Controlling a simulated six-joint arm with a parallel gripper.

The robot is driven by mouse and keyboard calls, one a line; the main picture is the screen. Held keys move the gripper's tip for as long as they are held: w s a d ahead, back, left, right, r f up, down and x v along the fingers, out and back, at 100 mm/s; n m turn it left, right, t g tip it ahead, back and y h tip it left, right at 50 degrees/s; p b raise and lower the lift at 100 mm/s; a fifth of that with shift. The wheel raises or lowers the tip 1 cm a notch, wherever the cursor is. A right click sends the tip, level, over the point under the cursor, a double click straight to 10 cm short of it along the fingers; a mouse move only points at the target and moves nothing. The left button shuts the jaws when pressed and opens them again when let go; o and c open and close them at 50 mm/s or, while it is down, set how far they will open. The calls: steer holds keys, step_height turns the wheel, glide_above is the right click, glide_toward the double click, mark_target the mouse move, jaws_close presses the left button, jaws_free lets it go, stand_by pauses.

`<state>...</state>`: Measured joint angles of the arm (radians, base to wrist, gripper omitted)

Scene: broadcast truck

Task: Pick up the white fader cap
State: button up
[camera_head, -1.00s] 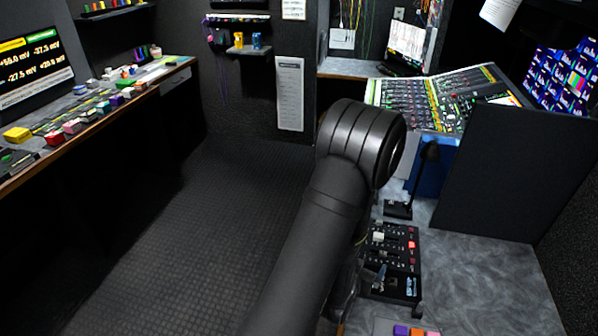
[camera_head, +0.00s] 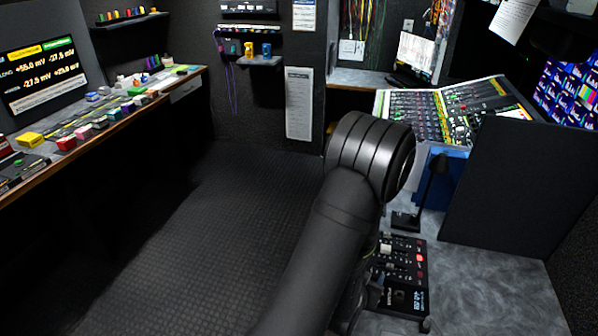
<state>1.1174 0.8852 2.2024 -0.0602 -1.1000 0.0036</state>
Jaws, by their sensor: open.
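A small white block that looks like the white fader cap (camera_head: 386,249) sits at the upper left of a dark control panel (camera_head: 412,271) on the right-hand desk. The panel also carries a lit red button and small pale markings. My dark arm crosses the lower middle of the picture, with its thick elbow just left of and above the panel. Its lower links pass behind the upper arm, along the panel's left edge. I cannot make out my gripper or its fingertips.
A dark stand (camera_head: 407,219) stands just behind the panel. A large black partition (camera_head: 508,185) rises to the right, and a mixing console (camera_head: 455,110) lies beyond. The grey desk (camera_head: 495,295) is bare right of the panel. A left-hand bench (camera_head: 120,115) holds several coloured blocks.

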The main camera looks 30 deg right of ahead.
mark_target(386, 248)
steer(key=shift+d, duration=0.1)
